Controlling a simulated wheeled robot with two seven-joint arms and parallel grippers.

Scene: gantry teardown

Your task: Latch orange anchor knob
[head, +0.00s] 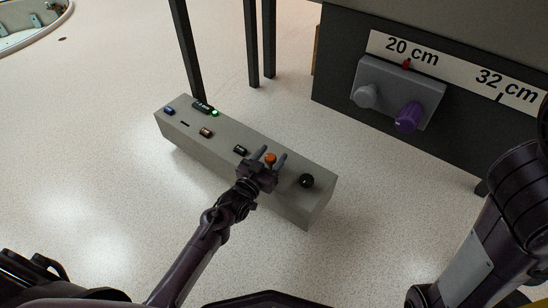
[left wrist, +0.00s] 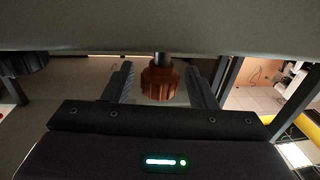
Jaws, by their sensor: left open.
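The orange anchor knob (head: 271,158) stands on the grey beam-like box on the floor, toward its right part. My left gripper (head: 270,157) is over the box with its two fingers open, one on each side of the knob. In the left wrist view the ribbed orange knob (left wrist: 160,80) on its dark stem sits between the open fingers (left wrist: 160,84), with a gap on both sides. The fingers do not appear to touch it. My right gripper is not in view; only part of my right arm shows at the right edge.
A dark panel holds a grey block (head: 433,97) with a purple knob (head: 408,117) and a centimetre scale (head: 455,72).

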